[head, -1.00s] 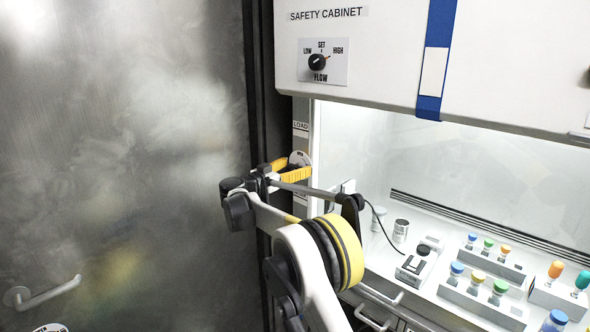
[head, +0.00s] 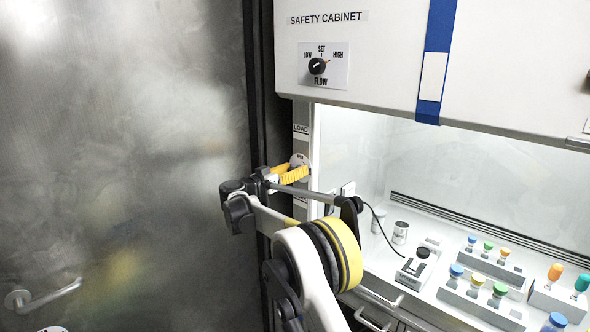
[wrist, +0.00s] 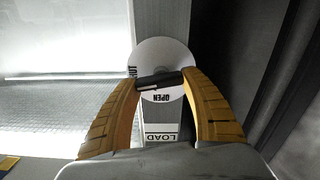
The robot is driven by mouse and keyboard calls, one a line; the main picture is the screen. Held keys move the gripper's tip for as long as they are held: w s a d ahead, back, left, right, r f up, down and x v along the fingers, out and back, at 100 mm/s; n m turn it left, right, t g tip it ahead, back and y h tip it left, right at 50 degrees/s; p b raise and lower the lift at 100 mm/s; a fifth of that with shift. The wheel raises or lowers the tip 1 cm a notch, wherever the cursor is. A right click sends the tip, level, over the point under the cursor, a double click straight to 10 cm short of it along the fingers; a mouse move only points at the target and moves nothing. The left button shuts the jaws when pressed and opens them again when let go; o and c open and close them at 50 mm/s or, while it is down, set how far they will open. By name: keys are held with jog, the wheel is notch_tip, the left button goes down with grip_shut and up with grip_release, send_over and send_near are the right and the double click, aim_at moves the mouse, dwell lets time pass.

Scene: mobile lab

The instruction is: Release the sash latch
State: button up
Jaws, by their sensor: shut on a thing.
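The sash latch is a pale round dial (wrist: 158,54) with a black bar handle (wrist: 160,79) across it. In the wrist view, "OPEN" is printed upside down below the bar, and a partly hidden label sits at the dial's left. The bar lies nearly level, with a pale mark toward its left end. My gripper (wrist: 160,81) is shut on the bar, one yellow finger at each end. In the head view, my gripper (head: 306,172) is at the dial (head: 298,159) on the cabinet's left post; its fingers hide the bar there.
A "LOAD" label (head: 301,129) is on the post above the dial. The cabinet sash (head: 385,50) overhangs at the upper right, with a flow knob (head: 317,66). Vial racks (head: 481,300) and a small device (head: 416,268) stand inside. A metal door (head: 120,150) fills the left.

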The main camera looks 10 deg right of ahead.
jog(key=n+p, duration=0.1)
jog(key=n, duration=0.2)
jog(key=shift+w+n, duration=0.1)
jog(key=shift+n, duration=0.2)
jog(key=n, duration=0.4)
jog(key=shift+w+a+n+p, duration=0.1)
jog(key=shift+a+n+p, duration=0.05)
jog(key=shift+n+p, duration=0.15)
jog(key=n, duration=0.3)
jog(key=shift+f+n, duration=0.1)
jog(key=shift+n, duration=0.2)
jog(key=shift+w+f+n+p, duration=0.1)
jog(key=shift+n+p, duration=0.2)
jog(key=shift+n, duration=1.6)
jog(key=o, duration=1.2)
jog(key=shift+c, duration=0.2)
jog(key=shift+a, duration=0.1)
